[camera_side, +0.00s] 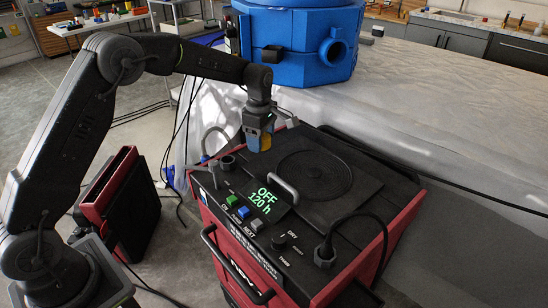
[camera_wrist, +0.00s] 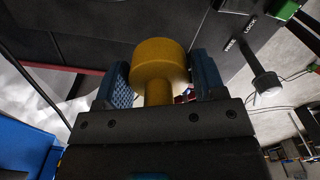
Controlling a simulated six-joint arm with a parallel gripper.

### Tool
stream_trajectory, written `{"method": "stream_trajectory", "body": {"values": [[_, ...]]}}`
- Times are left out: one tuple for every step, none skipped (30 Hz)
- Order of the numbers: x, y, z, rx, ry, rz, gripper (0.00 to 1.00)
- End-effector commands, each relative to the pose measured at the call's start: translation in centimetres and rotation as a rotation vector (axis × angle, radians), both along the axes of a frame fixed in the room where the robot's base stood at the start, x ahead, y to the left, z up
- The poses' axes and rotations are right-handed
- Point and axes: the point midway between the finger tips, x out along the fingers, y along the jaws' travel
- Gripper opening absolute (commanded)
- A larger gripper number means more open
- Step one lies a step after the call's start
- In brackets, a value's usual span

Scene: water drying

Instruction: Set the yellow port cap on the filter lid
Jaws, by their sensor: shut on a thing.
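My gripper (camera_side: 258,138) is shut on the yellow port cap (camera_side: 265,142), above the back left part of the red and black machine. In the wrist view, the yellow cap (camera_wrist: 158,62) sits between the blue finger pads of my gripper (camera_wrist: 155,80), its round head pointing away from the gripper body. The filter lid (camera_side: 315,177) is a black square plate with a ringed disc and a grey handle, on top of the machine. The cap is in the air near the lid's back left edge. A dark round port (camera_side: 227,162) stands on the machine to the left of the cap.
The machine's front panel has a green display (camera_side: 262,198) reading OFF and 120 h, coloured buttons and a knob. A black plug with a cable (camera_side: 325,252) stands at the front right. A large blue tank (camera_side: 300,45) is behind. Another red case (camera_side: 118,205) stands on the floor at left.

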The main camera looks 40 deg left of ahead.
Motion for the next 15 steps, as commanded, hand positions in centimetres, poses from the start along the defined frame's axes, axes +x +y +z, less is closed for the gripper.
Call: {"method": "stream_trajectory", "body": {"values": [[0.5,-1.0,-0.7,0.000,0.001,-0.004,0.41],[0.7,-1.4,-1.0,0.000,0.001,-0.003,0.41],[1.0,-1.9,-1.4,0.000,0.001,-0.003,0.41],[1.2,-2.2,-1.5,0.000,0.000,-0.002,0.41],[1.3,-2.5,-1.7,0.000,0.000,-0.002,0.41],[1.4,-2.8,-1.9,0.000,0.000,-0.001,0.41],[1.5,-2.9,-2.0,0.000,0.000,0.000,0.41],[1.6,-3.0,-2.1,0.000,0.000,0.000,0.41],[1.6,-3.1,-2.2,0.000,0.000,0.000,0.41],[1.6,-3.1,-2.3,0.000,0.000,0.001,0.41],[1.6,-3.2,-2.5,0.000,0.001,0.001,0.41],[1.6,-3.1,-2.9,-0.001,0.002,0.001,0.41],[1.6,-3.1,-3.3,0.000,0.002,0.001,0.41],[1.6,-3.1,-3.7,0.000,0.003,0.001,0.41],[1.6,-3.1,-4.3,0.000,0.004,0.001,0.41]]}}
